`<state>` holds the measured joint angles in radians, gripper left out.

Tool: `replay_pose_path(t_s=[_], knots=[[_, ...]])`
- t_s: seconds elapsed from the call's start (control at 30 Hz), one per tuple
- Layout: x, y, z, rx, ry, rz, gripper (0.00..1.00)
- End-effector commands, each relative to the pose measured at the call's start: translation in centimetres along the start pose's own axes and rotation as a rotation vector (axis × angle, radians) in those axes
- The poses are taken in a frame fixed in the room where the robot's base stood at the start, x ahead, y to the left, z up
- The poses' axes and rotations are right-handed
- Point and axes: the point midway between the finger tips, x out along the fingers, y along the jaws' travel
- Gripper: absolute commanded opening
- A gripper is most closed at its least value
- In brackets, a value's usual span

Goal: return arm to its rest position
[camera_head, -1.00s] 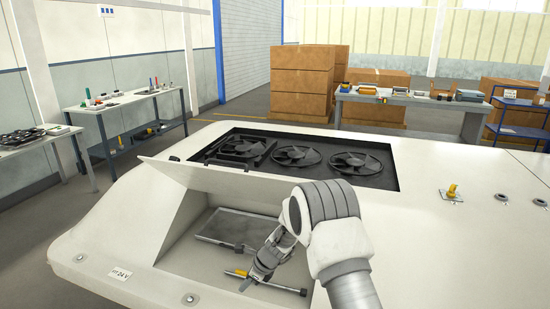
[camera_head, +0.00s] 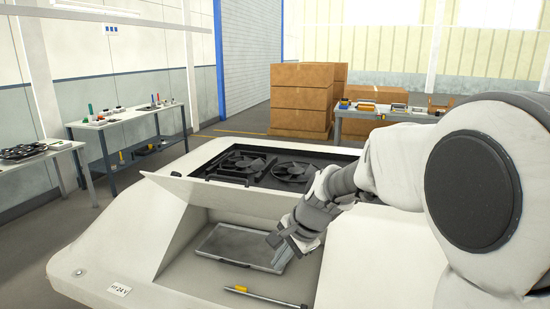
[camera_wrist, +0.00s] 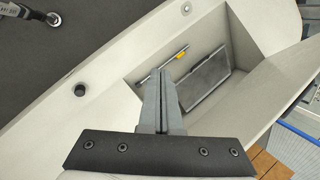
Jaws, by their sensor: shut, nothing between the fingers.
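My gripper (camera_head: 283,245) hangs over the open compartment in the head view, shut and empty. Its two fingers also show pressed together in the wrist view (camera_wrist: 161,77). A thin dark rod with a yellow part (camera_head: 262,296) lies apart from the gripper along the near side of the compartment. It also shows in the wrist view (camera_wrist: 180,56), beyond the fingertips. A grey rectangular panel (camera_head: 225,243) lies on the compartment floor, just left of the fingers. My arm fills the right of the head view and hides the housing top behind it.
The raised lid (camera_head: 222,195) stands left of and behind my gripper. Dark fans (camera_head: 292,171) sit in a recess beyond it. A label (camera_head: 120,289) is on the housing's sloping front. Workbenches (camera_head: 120,120) and cardboard boxes (camera_head: 301,98) stand farther off.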

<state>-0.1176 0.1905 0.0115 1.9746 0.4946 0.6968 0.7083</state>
Motion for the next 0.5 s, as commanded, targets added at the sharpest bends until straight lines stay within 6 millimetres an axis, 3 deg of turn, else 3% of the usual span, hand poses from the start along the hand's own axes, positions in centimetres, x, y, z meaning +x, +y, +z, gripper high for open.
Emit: replay_pose_path(t_s=[0.03,0.2,0.5], knots=[[-2.0,0.8,0.4,-0.062,0.021,-0.004,0.0],[-7.2,4.2,1.4,-0.275,0.086,0.012,0.0],[-14.0,11.5,3.6,-0.63,0.212,0.08,0.0]])
